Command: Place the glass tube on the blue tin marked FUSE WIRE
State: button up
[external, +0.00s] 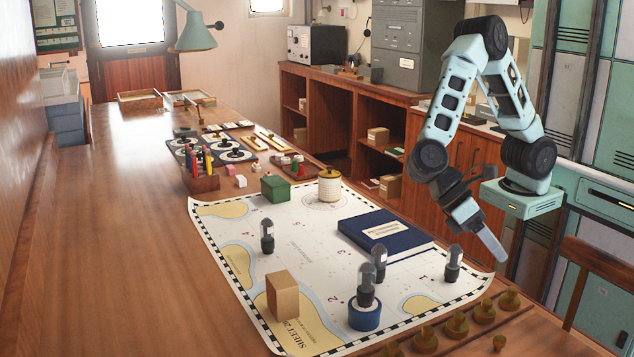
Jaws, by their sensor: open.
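A blue round tin (364,317) stands on the near part of the chart; I cannot read any marking on it. A glass tube with a dark base (366,291) appears upright on top of this tin. Another glass tube (379,258) shows just behind it, partly overlapped. A third glass tube (453,264) stands at the right of the chart, and one more (267,236) stands at the left. My gripper (492,246) is open and empty, above the chart's right edge, up and to the right of the right-hand tube and apart from it.
A navy book (386,233) lies mid-chart. A tan block (282,297) stands left of the tin. A green box (275,188) and a cream jar (330,184) stand at the chart's far edge. Brass knobs (456,324) line the near right edge. The left table is clear.

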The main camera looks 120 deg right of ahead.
jog(key=s+d+n+t+h, duration=0.2)
jog(key=s+n+h, duration=0.2)
jog(key=s+n, duration=0.3)
jog(key=s+d+n+t+h, duration=0.2)
jog(key=s+n, duration=0.6)
jog(key=s, duration=0.8)
jog(key=shift+s+d+f+n+h, duration=0.3)
jog(key=shift+d+h, duration=0.35)
jog(key=shift+h, duration=0.55)
